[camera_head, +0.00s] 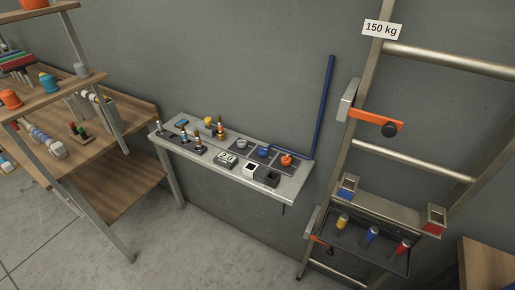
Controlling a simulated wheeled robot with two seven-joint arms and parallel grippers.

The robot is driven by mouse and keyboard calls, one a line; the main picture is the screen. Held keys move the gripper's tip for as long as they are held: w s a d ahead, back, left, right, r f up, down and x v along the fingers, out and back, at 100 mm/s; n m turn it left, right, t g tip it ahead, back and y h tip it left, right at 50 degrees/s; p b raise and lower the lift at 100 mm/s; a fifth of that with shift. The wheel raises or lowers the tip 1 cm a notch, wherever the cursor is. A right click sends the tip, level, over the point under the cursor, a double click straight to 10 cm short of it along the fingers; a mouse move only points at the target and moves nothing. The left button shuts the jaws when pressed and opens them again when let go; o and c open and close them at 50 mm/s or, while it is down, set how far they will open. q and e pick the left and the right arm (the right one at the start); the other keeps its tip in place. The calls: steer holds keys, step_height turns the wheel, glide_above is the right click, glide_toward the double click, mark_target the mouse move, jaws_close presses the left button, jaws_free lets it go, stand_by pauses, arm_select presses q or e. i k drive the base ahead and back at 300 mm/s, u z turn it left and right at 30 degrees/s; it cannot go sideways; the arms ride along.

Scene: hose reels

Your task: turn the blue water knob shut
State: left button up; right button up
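Neither of my grippers is in view.
A wooden rack with items stands left. A metal frame (362,151) with an orange-handled clamp and a dark tray (345,243) stands right. Floor in front is clear.

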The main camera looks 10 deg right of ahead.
mark_target(262, 151)
steer(key=z, duration=0.9)
steer(key=i, duration=0.45)
steer(key=u, duration=0.35)
